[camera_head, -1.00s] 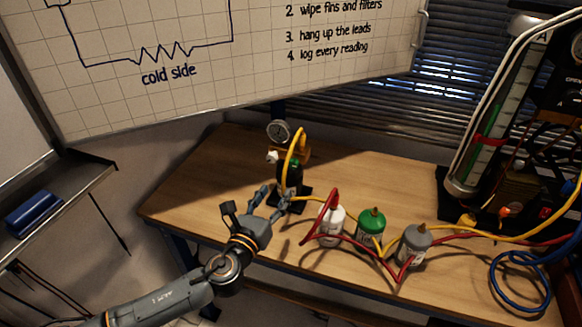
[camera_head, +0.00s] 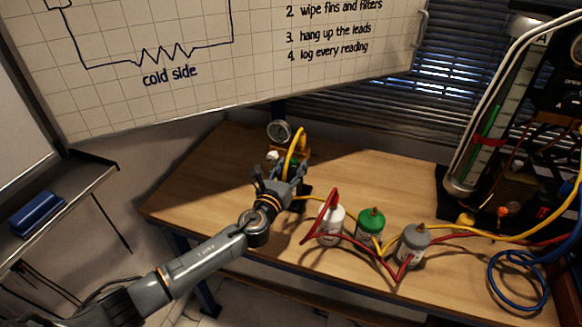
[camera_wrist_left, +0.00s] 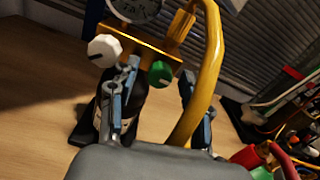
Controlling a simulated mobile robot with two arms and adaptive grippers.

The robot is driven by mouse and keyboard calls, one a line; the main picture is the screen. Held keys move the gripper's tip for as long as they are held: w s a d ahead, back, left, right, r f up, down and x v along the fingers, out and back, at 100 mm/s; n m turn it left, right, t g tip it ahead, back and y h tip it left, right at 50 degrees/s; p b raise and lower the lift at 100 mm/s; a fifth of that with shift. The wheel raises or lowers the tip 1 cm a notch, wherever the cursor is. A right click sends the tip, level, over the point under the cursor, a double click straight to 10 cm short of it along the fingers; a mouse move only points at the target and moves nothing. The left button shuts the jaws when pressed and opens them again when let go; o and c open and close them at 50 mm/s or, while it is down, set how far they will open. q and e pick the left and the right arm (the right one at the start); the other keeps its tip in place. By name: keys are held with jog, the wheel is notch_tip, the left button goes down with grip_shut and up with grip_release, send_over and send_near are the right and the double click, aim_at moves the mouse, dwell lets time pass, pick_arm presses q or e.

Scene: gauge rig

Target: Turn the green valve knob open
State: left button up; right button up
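The green valve knob (camera_wrist_left: 160,73) is on the yellow-orange manifold (camera_wrist_left: 150,48) in the left wrist view, right of a white knob (camera_wrist_left: 104,49) and below the round gauge (camera_wrist_left: 135,9). My left gripper (camera_wrist_left: 160,70) is open, one finger on each side of the green knob in that view. Neither finger is clearly touching it. In the head view my left gripper (camera_head: 286,170) is in front of the rig, below the gauge (camera_head: 279,131), and mostly hides the green knob. The white knob (camera_head: 272,156) shows left of it. My right gripper is not in view.
A yellow hose (camera_wrist_left: 210,75) arches down close by my right-hand finger. The bench's left part is clear.

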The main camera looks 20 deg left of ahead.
pick_arm(q)
grip_shut()
jog(key=shift+n, duration=0.4)
jog(key=n+b, duration=0.1)
jog(key=n, duration=0.2)
jog(key=n+b, duration=0.1)
jog(key=n, duration=0.4)
jog(key=n+b, duration=0.1)
jog(key=n, duration=0.3)
jog(key=shift+n, duration=0.4)
jog(key=n, duration=0.4)
jog(key=shift+a, duration=0.1)
jog(key=shift+n, duration=0.3)
